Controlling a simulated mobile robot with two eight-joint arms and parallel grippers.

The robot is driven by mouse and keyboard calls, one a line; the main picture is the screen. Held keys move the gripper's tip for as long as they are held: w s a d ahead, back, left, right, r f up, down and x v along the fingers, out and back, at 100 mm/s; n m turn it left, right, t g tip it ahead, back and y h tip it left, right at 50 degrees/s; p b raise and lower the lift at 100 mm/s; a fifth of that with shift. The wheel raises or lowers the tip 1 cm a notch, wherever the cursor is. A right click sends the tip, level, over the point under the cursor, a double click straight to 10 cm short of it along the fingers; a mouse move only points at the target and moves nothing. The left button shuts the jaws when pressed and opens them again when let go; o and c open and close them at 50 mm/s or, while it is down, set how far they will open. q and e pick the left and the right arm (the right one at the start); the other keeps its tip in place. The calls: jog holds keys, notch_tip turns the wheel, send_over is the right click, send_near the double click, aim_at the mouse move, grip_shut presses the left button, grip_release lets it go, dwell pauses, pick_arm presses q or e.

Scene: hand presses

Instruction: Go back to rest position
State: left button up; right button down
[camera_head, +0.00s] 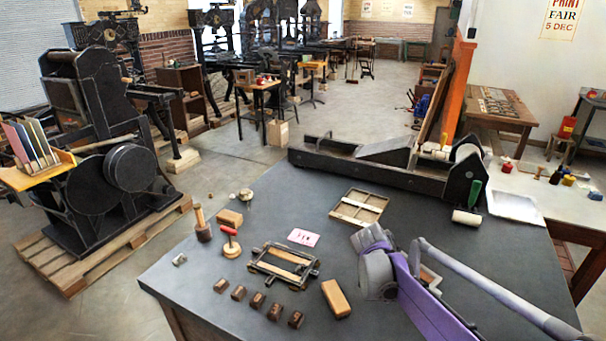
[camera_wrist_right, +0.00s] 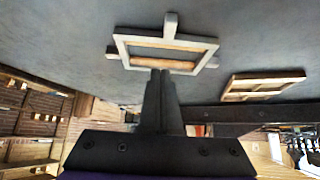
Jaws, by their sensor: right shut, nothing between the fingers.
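My right gripper (camera_wrist_right: 160,76) is shut and empty in the right wrist view, its dark fingers together. Its tips overlap the near side of a small metal frame with a wooden bar (camera_wrist_right: 165,64) in the picture; I cannot tell whether they touch. In the head view my right arm (camera_head: 400,280), purple and grey, reaches over the right part of the dark table (camera_head: 240,315). Its fingers cannot be made out there. The frame (camera_head: 283,264) lies on the table left of my arm. My left gripper is not in view.
A wooden block (camera_head: 336,298) and several small dark blocks (camera_head: 257,301) lie near the frame. A shallow wooden tray (camera_head: 359,207) lies behind. A long black press (camera_head: 375,171) stands along the table's back. A round-wheeled press (camera_head: 104,165) stands on a pallet left.

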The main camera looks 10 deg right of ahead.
jog(key=s+a+f+n+t+y, duration=0.2)
jog(key=s+a+n+y, duration=0.5)
jog(key=s+a+n, duration=0.6)
jog(key=s+a+f, duration=0.1)
jog(key=s+a, duration=0.7)
jog(key=s, duration=0.4)
jog(key=shift+a+t, duration=0.3)
jog(key=shift+a, duration=0.05)
